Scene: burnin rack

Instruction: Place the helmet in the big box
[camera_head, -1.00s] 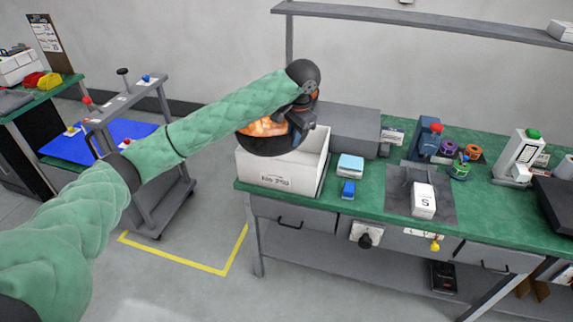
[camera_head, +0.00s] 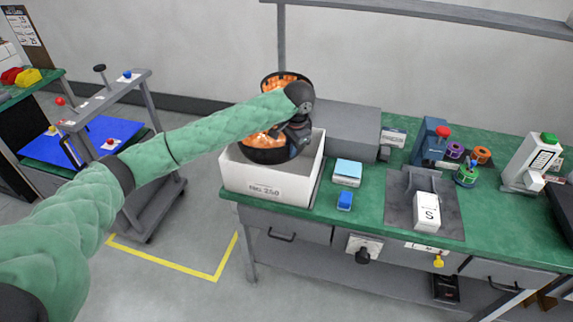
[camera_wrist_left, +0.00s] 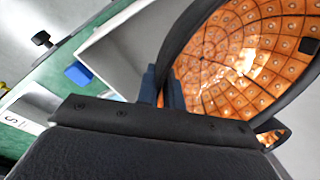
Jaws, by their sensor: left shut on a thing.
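The helmet (camera_head: 262,141) has a black rim and a tiled orange inside, which fills the right of the left wrist view (camera_wrist_left: 235,50). My left gripper (camera_head: 297,143) is shut on its rim, with the dark fingers (camera_wrist_left: 162,88) close together at the edge. The helmet is tilted, its upper part showing behind my forearm. The big white box (camera_head: 268,186) stands open on the left end of the green bench. The helmet's lower part overlaps the box opening in the head view; how deep it sits is unclear. My right gripper is not in view.
A grey case (camera_head: 342,130) stands behind the box to the right. A light-blue-topped box (camera_head: 347,172) and a small blue item (camera_head: 344,201) lie right of the white box. A shelf (camera_head: 430,17) runs above the bench. A grey cart (camera_head: 150,200) stands left.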

